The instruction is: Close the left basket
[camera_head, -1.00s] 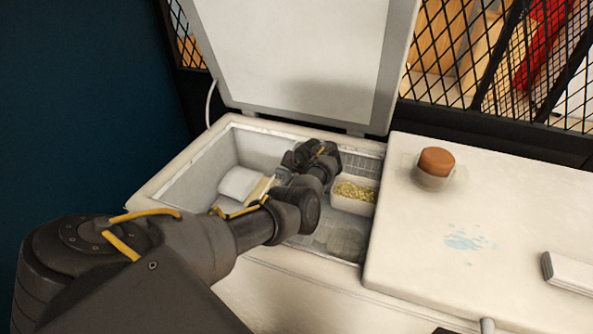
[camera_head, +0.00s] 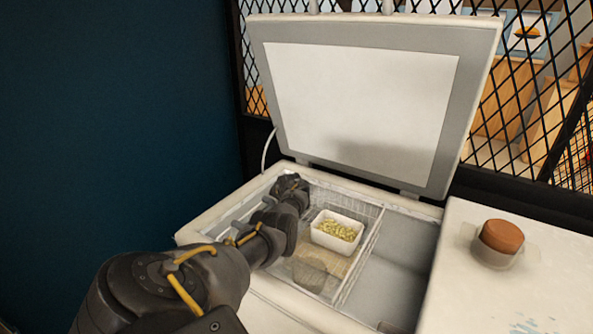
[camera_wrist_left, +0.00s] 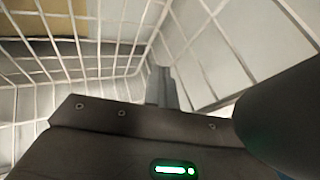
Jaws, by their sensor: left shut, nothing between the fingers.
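The wire basket (camera_head: 358,262) sits in the left part of the open white chest. It holds a white tub (camera_head: 318,238) of yellow-green pieces and a round greyish item (camera_head: 309,274). In the left wrist view, white basket wires (camera_wrist_left: 95,45) surround the fingers. My left gripper (camera_head: 291,184) reaches into the chest, at the back left of the basket; its fingertips are hidden in the head view. In the left wrist view the fingers (camera_wrist_left: 161,84) are shut and empty, close to the wires; touching cannot be told. My right gripper is in neither view.
The chest's lid (camera_head: 365,95) stands open at the back. The compartment right of the basket (camera_head: 388,280) looks mostly empty. A white top (camera_head: 500,290) at the right carries a brown-lidded jar (camera_head: 500,240). A black mesh fence (camera_head: 520,110) stands behind.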

